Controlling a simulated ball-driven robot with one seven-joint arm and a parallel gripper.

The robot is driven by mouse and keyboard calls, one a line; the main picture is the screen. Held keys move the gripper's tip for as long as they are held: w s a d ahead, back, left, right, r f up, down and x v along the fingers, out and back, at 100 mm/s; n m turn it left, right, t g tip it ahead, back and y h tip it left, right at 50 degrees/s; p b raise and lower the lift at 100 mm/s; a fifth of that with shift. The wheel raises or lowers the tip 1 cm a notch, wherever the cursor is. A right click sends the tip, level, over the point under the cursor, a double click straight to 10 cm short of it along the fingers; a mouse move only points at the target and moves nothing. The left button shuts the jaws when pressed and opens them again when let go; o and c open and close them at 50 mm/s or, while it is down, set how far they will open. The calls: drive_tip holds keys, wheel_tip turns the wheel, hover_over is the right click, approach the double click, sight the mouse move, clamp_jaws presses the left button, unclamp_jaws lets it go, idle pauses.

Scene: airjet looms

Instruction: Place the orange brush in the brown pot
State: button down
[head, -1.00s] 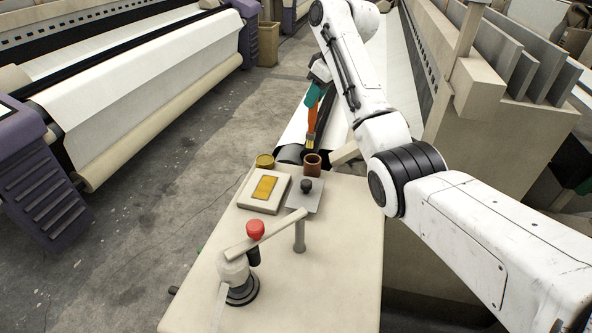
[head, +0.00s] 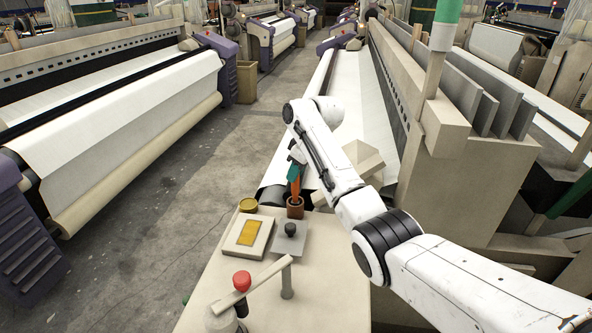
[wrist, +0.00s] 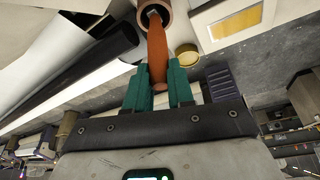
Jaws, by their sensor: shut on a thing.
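The orange brush (head: 296,187) is upright, with its lower end inside the brown pot (head: 295,209) at the far end of the beige table. The wrist view shows the brush handle (wrist: 157,55) running into the mouth of the pot (wrist: 153,10). My gripper (head: 293,172) has green fingers and is shut on the brush handle, just above the pot. The fingers also show in the wrist view (wrist: 158,88), one on each side of the handle. The bristles are hidden inside the pot.
Near the pot are a yellow round tin (head: 248,205), a framed yellow panel (head: 247,236) and a grey plate with a black knob (head: 290,231). A red knob (head: 242,281) and a beige lever (head: 262,284) stand nearer. Looms flank the table.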

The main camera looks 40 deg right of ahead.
drive_tip(key=shift+f, duration=0.15)
drive_tip(key=c, duration=1)
unclamp_jaws()
drive_tip(key=b+v, duration=0.3)
drive_tip(key=v, duration=0.9)
